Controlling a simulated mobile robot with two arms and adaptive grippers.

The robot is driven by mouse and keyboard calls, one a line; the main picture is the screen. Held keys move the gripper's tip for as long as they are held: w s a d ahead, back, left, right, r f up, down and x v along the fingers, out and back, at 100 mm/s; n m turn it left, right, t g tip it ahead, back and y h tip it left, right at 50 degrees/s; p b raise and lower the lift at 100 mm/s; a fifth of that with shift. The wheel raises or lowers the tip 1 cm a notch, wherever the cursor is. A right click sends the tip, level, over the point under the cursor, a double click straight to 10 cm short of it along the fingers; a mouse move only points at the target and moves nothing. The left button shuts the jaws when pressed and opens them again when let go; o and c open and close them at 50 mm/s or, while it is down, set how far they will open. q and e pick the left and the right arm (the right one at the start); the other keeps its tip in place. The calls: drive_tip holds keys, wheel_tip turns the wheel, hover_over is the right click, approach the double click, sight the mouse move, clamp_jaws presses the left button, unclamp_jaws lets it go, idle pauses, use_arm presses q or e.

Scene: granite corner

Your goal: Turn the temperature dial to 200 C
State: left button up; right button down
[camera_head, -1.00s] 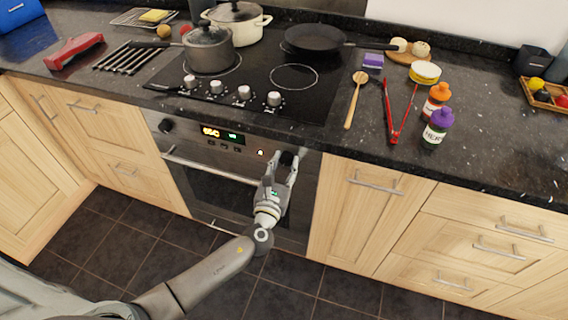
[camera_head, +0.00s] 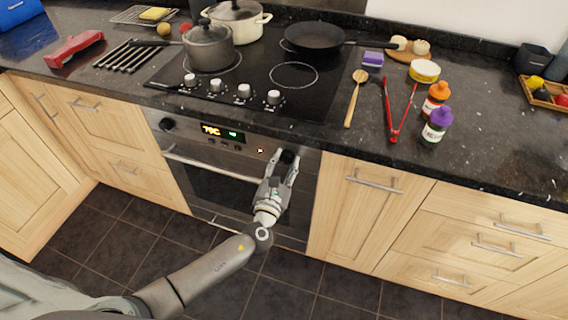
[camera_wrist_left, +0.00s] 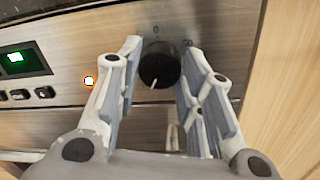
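The dark round dial at the right end of the oven panel (camera_head: 287,157) has my left gripper (camera_head: 286,155) around it. In the left wrist view the dial (camera_wrist_left: 160,66) sits between the two fingers, one on each side, close against it; its white pointer mark points down and slightly left. The fingers look closed on the dial, though exact contact is hard to see. The oven display (camera_head: 222,132) shows a small yellow reading, something like 75 C, and green digits. My right gripper is not in view.
A second dark knob (camera_head: 167,124) is at the panel's left end. The oven door handle (camera_head: 208,168) runs just below the panel. The worktop edge overhangs above, with hob knobs (camera_head: 244,91) on top. A small lit indicator (camera_wrist_left: 89,80) is left of the dial.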

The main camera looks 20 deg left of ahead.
use_arm(q)
drive_tip(key=o, duration=0.4)
drive_tip(key=shift+s, duration=0.1)
drive_tip(key=s, duration=1.1)
drive_tip(key=shift+s+d+f, duration=0.15)
drive_tip(key=shift+s+f, duration=0.1)
drive_tip(key=shift+s, duration=0.15)
